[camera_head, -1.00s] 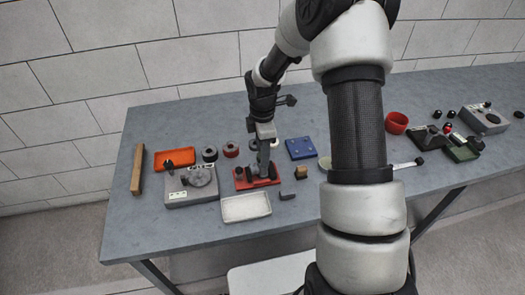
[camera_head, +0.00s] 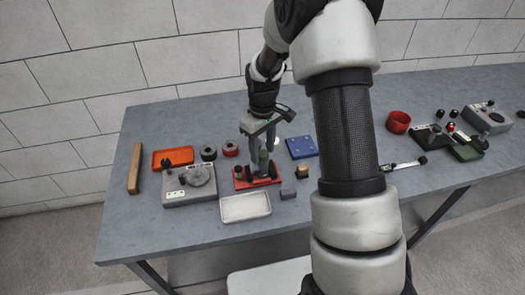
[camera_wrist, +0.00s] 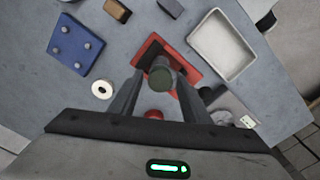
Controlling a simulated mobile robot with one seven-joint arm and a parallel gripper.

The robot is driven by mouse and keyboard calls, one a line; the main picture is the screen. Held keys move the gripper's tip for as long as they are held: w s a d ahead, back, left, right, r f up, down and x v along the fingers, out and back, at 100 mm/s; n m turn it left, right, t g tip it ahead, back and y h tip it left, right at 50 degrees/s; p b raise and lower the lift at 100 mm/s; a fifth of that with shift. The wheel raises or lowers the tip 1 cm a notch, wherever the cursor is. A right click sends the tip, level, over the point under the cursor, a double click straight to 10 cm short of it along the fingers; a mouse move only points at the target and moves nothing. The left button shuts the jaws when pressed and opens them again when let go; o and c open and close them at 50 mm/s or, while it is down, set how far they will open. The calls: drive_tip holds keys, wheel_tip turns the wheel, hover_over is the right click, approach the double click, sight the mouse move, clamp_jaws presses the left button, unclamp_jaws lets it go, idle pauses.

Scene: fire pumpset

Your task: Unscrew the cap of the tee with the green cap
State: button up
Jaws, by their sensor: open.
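The tee with the green cap (camera_wrist: 163,78) stands on a red base (camera_wrist: 188,56). Its dark green round top faces my wrist camera. In the head view the green cap (camera_head: 263,158) shows partly between my fingers, over the red base (camera_head: 243,184). My gripper (camera_head: 261,152) is open and points down above the base. In the wrist view its two fingers (camera_wrist: 161,88) lie on either side of the cap, with visible gaps. I cannot tell how far down the fingers reach along the tee.
A white tray (camera_head: 246,217) lies in front of the base, and a grey device (camera_head: 190,195) stands to its left. A blue plate (camera_head: 301,147) and a small brown block (camera_head: 302,171) lie to the right.

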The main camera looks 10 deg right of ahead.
drive_tip(key=m, duration=0.5)
drive_tip(key=shift+m, duration=0.4)
drive_tip(key=m, duration=0.5)
drive_tip(key=shift+m, duration=0.3)
drive_tip(key=c, duration=1)
drive_tip(key=n, duration=0.4)
drive_tip(key=shift+n+b, duration=0.4)
drive_tip(key=shift+n, duration=0.3)
drive_tip(key=n, duration=0.4)
